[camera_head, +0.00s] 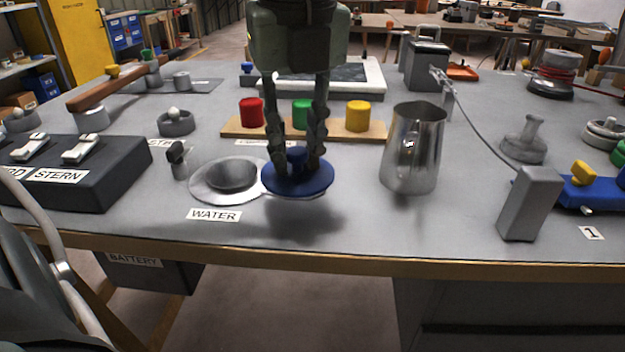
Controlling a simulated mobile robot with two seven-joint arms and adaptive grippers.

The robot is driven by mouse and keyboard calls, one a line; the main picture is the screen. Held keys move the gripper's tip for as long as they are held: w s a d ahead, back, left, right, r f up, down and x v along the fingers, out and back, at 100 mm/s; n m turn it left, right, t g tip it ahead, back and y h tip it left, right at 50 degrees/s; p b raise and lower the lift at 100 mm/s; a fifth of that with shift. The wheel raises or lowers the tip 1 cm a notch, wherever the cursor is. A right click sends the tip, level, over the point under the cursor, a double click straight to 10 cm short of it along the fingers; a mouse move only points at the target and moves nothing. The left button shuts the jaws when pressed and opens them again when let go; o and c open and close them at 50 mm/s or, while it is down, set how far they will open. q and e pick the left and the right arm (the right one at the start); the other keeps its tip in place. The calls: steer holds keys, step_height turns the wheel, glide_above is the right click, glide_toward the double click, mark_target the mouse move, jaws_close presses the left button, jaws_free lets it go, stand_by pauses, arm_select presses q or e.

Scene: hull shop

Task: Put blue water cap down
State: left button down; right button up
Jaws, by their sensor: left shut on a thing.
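The blue water cap (315,182) is a round blue disc with a small knob on top. My left gripper (297,160) comes down from the top of the view and is shut on the cap's knob. The water filler (213,182), a grey metal ring with a dark bowl-shaped opening, is uncovered just left of the cap. A "WATER" label (214,215) lies in front of it. My right gripper is not in view.
A metal jug (414,150) stands right of the cap. Behind is a wooden strip (235,129) with red, green and yellow caps. A black switch box (75,185) is at the left, a grey post (530,205) at the right. The table's front middle is clear.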

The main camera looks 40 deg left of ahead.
arm_select(q)
steer(key=shift+w+d+f, duration=0.5)
steer(key=shift+w+d, duration=0.05)
steer(key=shift+w, duration=0.05)
steer(key=shift+f, duration=2)
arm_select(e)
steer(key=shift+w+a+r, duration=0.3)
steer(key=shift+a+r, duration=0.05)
arm_select(q)
steer(key=shift+f+b, duration=0.1)
steer(key=shift+b, duration=0.2)
steer(key=c, duration=1.3)
jaws_free()
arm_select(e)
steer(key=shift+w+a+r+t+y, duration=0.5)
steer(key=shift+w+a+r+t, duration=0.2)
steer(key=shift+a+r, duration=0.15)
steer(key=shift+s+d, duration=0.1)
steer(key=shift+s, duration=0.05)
